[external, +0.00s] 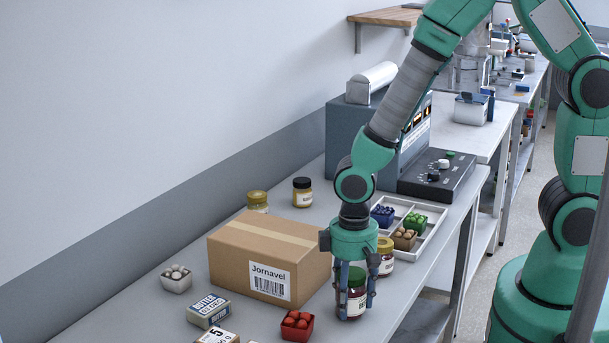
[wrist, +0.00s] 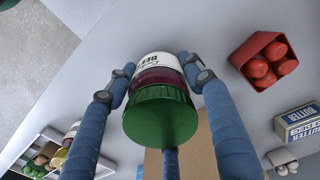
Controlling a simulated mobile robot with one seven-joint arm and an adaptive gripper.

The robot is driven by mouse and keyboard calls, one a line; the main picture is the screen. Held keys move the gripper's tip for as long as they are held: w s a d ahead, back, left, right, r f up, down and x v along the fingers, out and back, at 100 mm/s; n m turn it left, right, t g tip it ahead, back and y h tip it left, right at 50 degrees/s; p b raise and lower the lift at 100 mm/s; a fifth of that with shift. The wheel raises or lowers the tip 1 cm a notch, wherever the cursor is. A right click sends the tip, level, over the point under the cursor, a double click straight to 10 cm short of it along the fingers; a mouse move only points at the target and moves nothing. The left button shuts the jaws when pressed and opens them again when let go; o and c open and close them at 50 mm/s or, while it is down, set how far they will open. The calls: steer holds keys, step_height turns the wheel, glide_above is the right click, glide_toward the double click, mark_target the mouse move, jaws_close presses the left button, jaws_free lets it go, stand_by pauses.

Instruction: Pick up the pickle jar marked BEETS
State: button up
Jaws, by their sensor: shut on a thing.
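The beets jar (external: 355,298) has dark red contents and a white label, and stands between my gripper's fingers near the table's front edge. In the wrist view the jar (wrist: 160,105) shows a green lid and a label partly reading BEETS. My gripper (external: 354,290) points down and is shut on the jar; its blue fingers (wrist: 160,80) lie around the jar's sides. Whether the jar's base touches the table is hard to tell.
A cardboard box (external: 265,250) marked Jornavel stands close left of the gripper. Another jar (external: 385,262) stands just behind. A red punnet (external: 297,326), butter boxes (external: 208,310) and a white punnet (external: 176,280) are nearby. A divided tray (external: 433,238) sits behind right.

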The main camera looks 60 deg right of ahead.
mark_target(352, 272)
steer(key=shift+w+r, duration=0.1)
steer(key=shift+r, duration=0.65)
step_height(352, 272, up, 2)
steer(key=shift+r+p, duration=0.1)
steer(key=shift+p, duration=0.35)
steer(key=s+d, duration=0.2)
steer(key=s, duration=0.5)
steer(key=s+d+r+p, duration=0.1)
steer(key=s+d, duration=0.2)
steer(key=s, duration=0.5)
steer(key=shift+s+p, duration=0.15)
steer(key=shift+p, duration=0.15)
